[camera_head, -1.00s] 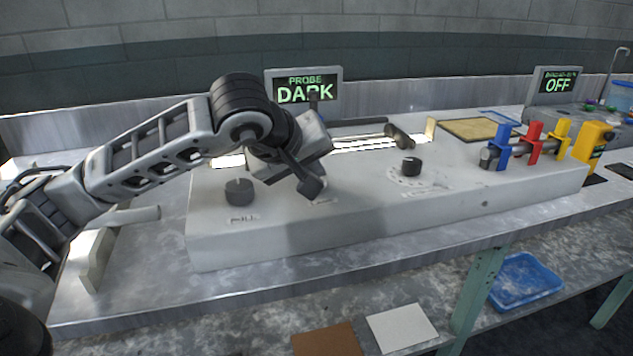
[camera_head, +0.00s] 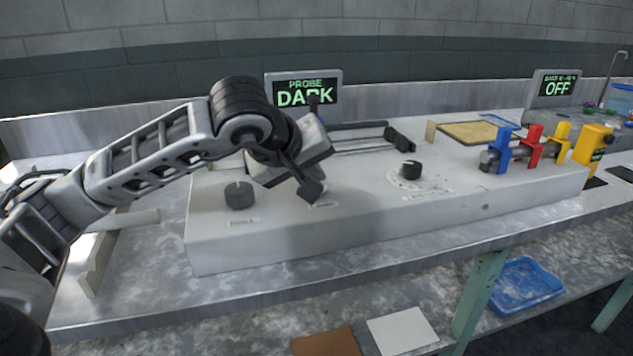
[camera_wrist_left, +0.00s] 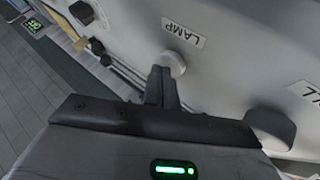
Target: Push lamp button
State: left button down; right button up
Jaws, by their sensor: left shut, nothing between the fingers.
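The lamp button (camera_wrist_left: 175,64) is a pale round knob beside the "LAMP" label (camera_wrist_left: 183,33) in the left wrist view. In the head view my left gripper covers it. My left gripper (camera_head: 312,191) is shut and empty, pointing down at the front of the white console (camera_head: 250,250). In the left wrist view its closed fingertips (camera_wrist_left: 160,72) overlap the button's edge; whether they press it I cannot tell. The lamp strips behind the gripper (camera_head: 365,145) look unlit. My right gripper is not in view.
A black knob (camera_head: 239,195) is left of my gripper and another (camera_head: 411,169) is to the right. A display (camera_head: 305,91) behind reads "PROBE DARK". Blue, red and yellow clamps (camera_head: 533,147) hold a tube at the right. The console's front middle is clear.

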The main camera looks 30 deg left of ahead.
pick_arm(q)
jog(key=shift+r, duration=0.6)
notch_tip(320, 180, up, 6)
jog(key=p, duration=0.4)
jog(key=shift+p, duration=0.35)
